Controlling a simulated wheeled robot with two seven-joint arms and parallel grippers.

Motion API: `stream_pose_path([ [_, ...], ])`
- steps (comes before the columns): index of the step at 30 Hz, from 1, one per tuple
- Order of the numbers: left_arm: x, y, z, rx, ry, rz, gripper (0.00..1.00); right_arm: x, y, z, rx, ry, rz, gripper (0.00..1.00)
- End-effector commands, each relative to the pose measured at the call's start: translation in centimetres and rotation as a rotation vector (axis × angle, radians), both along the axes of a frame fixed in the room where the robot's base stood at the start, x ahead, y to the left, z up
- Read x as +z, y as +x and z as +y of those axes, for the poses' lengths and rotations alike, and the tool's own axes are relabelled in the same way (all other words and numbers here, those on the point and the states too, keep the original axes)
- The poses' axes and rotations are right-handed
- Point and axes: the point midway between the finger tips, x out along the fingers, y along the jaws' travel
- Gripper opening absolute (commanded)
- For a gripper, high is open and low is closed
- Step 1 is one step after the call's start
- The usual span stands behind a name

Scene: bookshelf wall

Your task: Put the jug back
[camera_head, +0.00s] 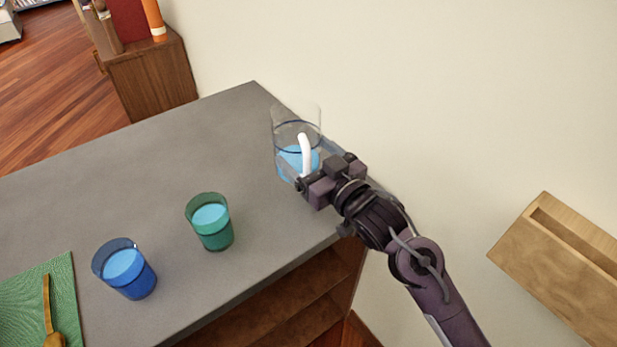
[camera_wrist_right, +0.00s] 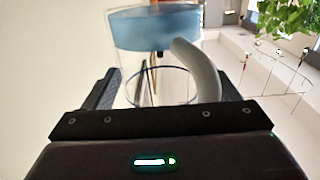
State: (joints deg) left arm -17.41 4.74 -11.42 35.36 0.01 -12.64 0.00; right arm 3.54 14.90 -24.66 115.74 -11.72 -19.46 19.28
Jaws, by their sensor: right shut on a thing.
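The jug (camera_head: 285,129) is clear, with blue liquid inside and a white handle (camera_head: 304,150). In the head view it is at the far right end of the grey counter, near the wall. I cannot tell whether its base touches the counter. My right gripper (camera_head: 306,186) is shut on the jug's handle. The right wrist view shows the handle (camera_wrist_right: 203,75) by the fingers and the blue liquid (camera_wrist_right: 155,28) in the jug. My left gripper is in neither view.
A green cup (camera_head: 214,232) and a blue cup (camera_head: 135,280), both with blue liquid, stand on the grey counter (camera_head: 130,190). A green mat (camera_head: 25,300) with a gold spoon (camera_head: 50,315) is at left. A wooden shelf (camera_head: 560,260) is on the wall at right. The counter's back is clear.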

Motion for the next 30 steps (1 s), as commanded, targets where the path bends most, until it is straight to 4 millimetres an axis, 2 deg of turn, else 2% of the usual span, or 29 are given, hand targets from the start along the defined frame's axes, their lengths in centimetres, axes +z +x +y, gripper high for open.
stream_pose_path([
  [8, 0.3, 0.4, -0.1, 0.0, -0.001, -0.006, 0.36, -2.4, 0.0, 0.0, 0.0, 0.003, -0.005, 0.28],
  [15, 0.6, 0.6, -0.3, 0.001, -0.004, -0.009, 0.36, -5.7, 0.0, 0.0, 0.0, 0.003, -0.004, 0.28],
  [28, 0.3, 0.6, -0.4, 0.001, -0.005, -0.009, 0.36, -6.5, 0.0, 0.0, 0.0, 0.003, -0.006, 0.28],
  [29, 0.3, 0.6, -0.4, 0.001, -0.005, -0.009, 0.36, -6.7, 0.0, 0.0, 0.0, 0.001, -0.002, 0.82],
  [30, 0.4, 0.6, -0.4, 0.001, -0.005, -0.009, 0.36, -6.6, 0.0, 0.0, 0.0, 0.001, -0.002, 0.87],
])
